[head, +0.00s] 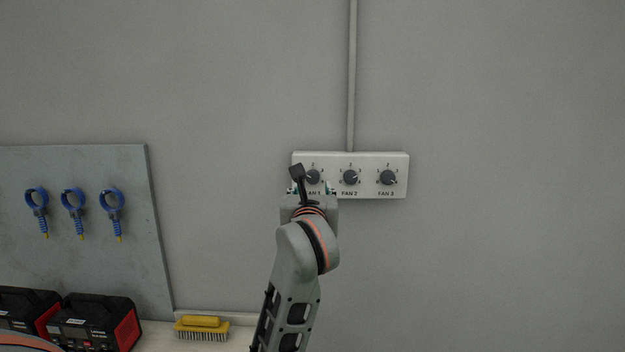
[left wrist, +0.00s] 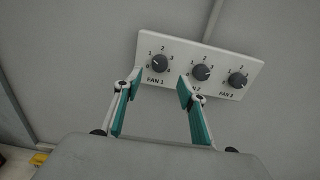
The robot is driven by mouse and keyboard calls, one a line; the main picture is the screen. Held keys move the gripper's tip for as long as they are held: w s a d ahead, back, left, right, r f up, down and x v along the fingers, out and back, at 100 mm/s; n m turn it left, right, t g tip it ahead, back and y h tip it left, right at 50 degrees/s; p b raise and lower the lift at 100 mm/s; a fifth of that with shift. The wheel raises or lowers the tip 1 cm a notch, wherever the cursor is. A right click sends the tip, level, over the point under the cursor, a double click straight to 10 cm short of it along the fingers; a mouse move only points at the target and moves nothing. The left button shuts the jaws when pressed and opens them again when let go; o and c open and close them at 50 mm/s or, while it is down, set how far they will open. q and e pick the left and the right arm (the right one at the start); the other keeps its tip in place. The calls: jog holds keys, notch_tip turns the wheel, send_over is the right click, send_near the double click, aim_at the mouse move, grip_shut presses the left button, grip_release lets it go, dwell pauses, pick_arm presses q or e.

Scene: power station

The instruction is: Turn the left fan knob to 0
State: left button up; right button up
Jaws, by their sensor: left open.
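A white fan panel (head: 400,162) with three dark round knobs is fixed to the grey wall. The left knob, FAN 1 (head: 313,177), is partly hidden behind my left gripper (head: 312,188) in the head view. In the left wrist view the FAN 1 knob (left wrist: 159,63) shows clearly, ringed by printed numbers. My left gripper (left wrist: 156,88) is open and empty, its two green-padded fingers apart just below the panel in the picture, the FAN 1 knob between their directions. I see no contact with the knob. The right gripper is not in view.
The FAN 2 knob (head: 350,177) and FAN 3 knob (head: 387,177) sit to the right on the same panel. A conduit (head: 351,75) runs up from it. A pegboard (head: 100,250) with blue tools, black-red boxes (head: 95,322) and a yellow brush (head: 201,327) are lower left.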

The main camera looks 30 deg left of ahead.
aim_at(313, 179)
pick_arm(q)
jog(key=p+x, duration=0.1)
jog(key=x, duration=0.6)
jog(key=shift+a, duration=0.15)
jog(key=c, duration=1.1)
